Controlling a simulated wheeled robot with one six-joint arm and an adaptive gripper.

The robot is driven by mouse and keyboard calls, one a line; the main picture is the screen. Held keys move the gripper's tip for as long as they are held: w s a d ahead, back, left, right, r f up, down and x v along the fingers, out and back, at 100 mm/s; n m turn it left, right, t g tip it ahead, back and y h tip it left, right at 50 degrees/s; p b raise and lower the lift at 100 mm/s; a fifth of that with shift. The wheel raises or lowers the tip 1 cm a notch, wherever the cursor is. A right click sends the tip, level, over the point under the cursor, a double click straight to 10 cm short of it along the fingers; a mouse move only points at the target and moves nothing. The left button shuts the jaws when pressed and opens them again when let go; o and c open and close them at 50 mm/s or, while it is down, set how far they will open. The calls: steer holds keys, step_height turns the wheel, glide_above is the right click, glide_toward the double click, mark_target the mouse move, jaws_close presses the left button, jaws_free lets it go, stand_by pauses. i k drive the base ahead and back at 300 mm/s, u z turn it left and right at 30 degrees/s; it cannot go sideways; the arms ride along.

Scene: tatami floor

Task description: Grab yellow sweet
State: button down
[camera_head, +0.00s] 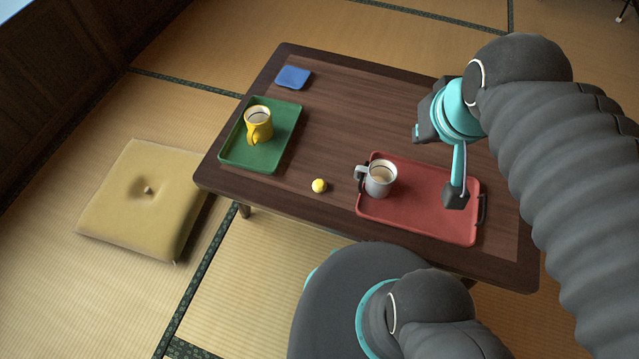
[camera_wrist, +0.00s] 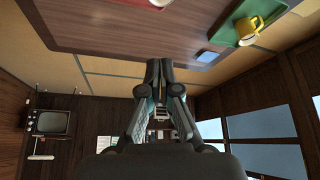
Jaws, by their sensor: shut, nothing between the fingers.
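The yellow sweet (camera_head: 319,185) is a small round ball on the bare brown table top. It lies near the table's front edge, between the green tray and the red tray, left of the white mug. My gripper (camera_wrist: 158,68) is shut and empty in the wrist view, with its fingertips together. In the head view my gripper (camera_head: 426,122) is partly hidden by my arm; it is over the right part of the table, apart from the sweet. The sweet does not show in the wrist view.
A red tray (camera_head: 430,219) holds a white mug (camera_head: 381,181) close to the sweet's right. A green tray (camera_head: 288,128) holds a yellow mug (camera_head: 259,127). A blue cloth (camera_head: 293,77) lies at the table's back left. The table's middle (camera_head: 340,115) is clear. A cushion (camera_head: 145,205) lies on the floor.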

mark_target(320, 186)
steer(key=u, duration=2.35)
steer(key=k, duration=0.6)
steer(key=z, duration=0.75)
